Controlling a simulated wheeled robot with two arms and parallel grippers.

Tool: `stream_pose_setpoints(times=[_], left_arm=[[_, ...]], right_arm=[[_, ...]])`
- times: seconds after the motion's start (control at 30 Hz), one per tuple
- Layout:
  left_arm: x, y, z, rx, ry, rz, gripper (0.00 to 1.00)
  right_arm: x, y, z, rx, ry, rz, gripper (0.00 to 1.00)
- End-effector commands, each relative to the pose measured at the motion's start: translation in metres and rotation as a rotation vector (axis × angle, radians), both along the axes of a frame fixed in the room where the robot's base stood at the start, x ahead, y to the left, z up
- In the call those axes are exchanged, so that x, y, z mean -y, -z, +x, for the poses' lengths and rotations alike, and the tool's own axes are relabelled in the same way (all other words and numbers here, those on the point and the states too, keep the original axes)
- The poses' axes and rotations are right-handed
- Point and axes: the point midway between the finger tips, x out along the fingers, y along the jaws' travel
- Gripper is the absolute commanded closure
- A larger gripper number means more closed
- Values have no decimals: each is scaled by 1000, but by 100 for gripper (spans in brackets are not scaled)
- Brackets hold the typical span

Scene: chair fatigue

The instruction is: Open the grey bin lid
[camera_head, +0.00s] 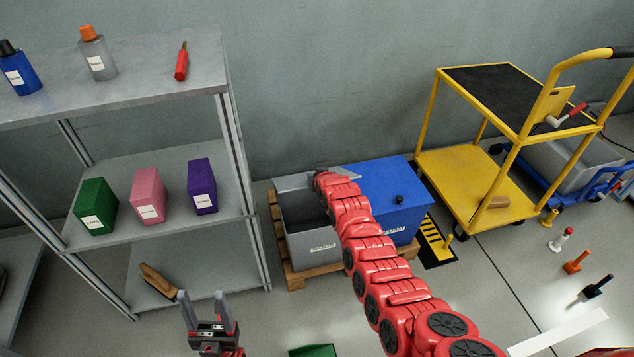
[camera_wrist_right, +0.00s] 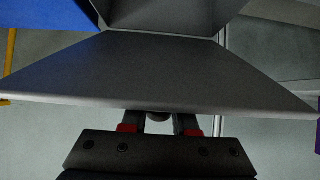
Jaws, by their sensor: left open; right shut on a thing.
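The grey bin (camera_head: 311,239) stands left of the blue bin, its dark inside showing from above. In the right wrist view a broad grey panel, the grey bin lid (camera_wrist_right: 160,70), fills the middle. My right gripper (camera_wrist_right: 159,122) is shut at the near edge of this lid, on what looks like a small knob mostly hidden by the edge. In the head view my red right arm reaches over the bins and hides most of that gripper. My left gripper (camera_head: 206,297) is open and empty, low in front of the shelf.
The blue bin (camera_head: 388,212) has a black knob on its lid. Both bins sit on a wooden pallet (camera_head: 296,279). A metal shelf (camera_head: 140,95) with bottles and boxes stands left. A yellow trolley (camera_head: 450,190) stands right.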

Motion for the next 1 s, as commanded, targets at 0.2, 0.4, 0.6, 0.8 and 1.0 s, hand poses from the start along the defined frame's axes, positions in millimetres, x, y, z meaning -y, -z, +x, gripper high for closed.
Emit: stream_pose_setpoints(times=[0.2, 0.4, 0.6, 0.8, 1.0], left_arm=[[0, 0, 0, 0, 0, 0, 43], [0, 0, 0, 0, 0, 0, 43], [0, 0, 0, 0, 0, 0, 43], [0, 0, 0, 0, 0, 0, 43], [0, 0, 0, 0, 0, 0, 43]], right_arm=[[1, -4, 3, -17, 2, -5, 100], [1, -3, 3, -18, 1, -4, 100], [0, -3, 3, -18, 1, -4, 57], [0, -3, 2, -19, 0, -4, 42], [0, -3, 2, -19, 0, -4, 42]])
